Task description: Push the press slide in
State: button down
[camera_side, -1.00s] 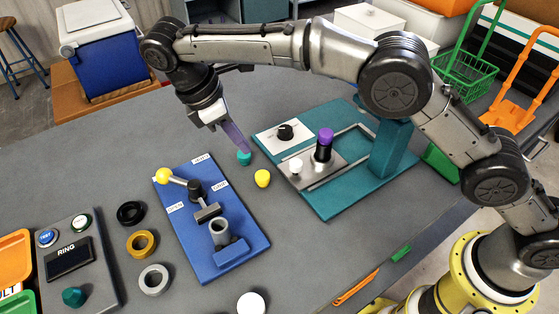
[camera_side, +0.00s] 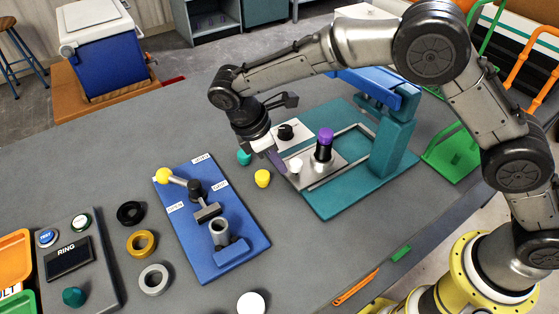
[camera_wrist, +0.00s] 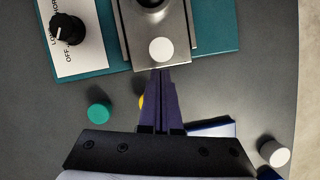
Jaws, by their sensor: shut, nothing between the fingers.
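The press is a teal base (camera_side: 340,205) with a teal column (camera_side: 393,150) and a blue head (camera_side: 375,88). Its grey metal slide (camera_side: 311,172) sticks out toward the left of the base. The slide carries a white knob (camera_side: 295,165) and a black cylinder with a purple top (camera_side: 325,136). My gripper (camera_side: 281,170) is shut and empty, its purple fingers low at the slide's outer end. In the wrist view the fingertips (camera_wrist: 160,72) are right at the slide's edge (camera_wrist: 180,45), in line with the white knob (camera_wrist: 161,49). I cannot tell whether they touch.
A black dial (camera_side: 285,132) sits on a white plate behind the slide. A teal piece (camera_side: 244,158) and a yellow piece (camera_side: 262,178) stand close to my gripper. A blue fixture board (camera_side: 200,235) with a yellow-knobbed lever is at left. Several rings (camera_side: 141,243) lie beyond it.

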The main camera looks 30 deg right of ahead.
aim_at(324, 141)
jog(key=shift+d, duration=0.1)
jog(key=d, duration=1.2)
